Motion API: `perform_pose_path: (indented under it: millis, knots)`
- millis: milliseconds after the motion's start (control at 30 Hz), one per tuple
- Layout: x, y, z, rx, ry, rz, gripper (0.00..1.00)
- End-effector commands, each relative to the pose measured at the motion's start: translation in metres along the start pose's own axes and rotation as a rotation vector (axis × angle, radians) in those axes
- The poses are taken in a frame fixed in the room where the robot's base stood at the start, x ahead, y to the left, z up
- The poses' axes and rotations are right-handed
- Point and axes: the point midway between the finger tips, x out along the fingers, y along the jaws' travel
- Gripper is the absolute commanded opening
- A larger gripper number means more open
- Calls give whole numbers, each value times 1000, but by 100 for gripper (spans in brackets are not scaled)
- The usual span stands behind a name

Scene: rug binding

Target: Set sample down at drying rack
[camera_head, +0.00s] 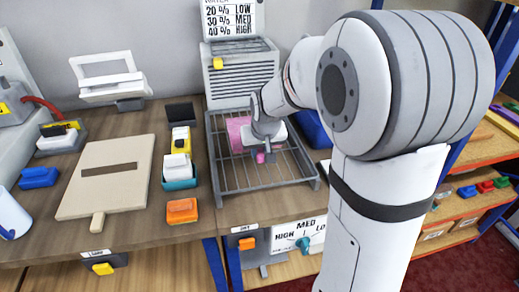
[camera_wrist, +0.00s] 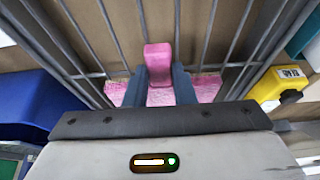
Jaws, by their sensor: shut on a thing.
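The sample is a pink textured piece (camera_head: 238,133) with a smooth pink grip, at the drying rack. The rack (camera_head: 222,178) is a grey wire tray on the bench. My gripper (camera_head: 262,154) is over the rack, pointing down. In the wrist view, my gripper (camera_wrist: 161,82) is shut with its two dark fingers on either side of the pink grip (camera_wrist: 158,58). The pink textured piece (camera_wrist: 207,88) shows on both sides behind the fingers, in front of the rack bars. My gripper hides part of the sample. I cannot tell whether it touches the bars.
A grey louvred unit (camera_head: 240,72) stands behind the rack. Left of the rack are a teal-and-white block (camera_head: 179,172), an orange block (camera_head: 182,211) and a beige board (camera_head: 107,178). A blue thing (camera_head: 313,130) lies right of the rack. The rack's front bars are bare.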

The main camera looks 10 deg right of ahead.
Motion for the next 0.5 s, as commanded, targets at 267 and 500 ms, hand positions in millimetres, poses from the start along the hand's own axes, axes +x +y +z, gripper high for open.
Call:
perform_pose_path:
  millis: [267, 500]
  knots:
    - [0, 0, 0, 1, 0, 0, 35]
    - [0, 1, 0, 1, 0, 0, 45]
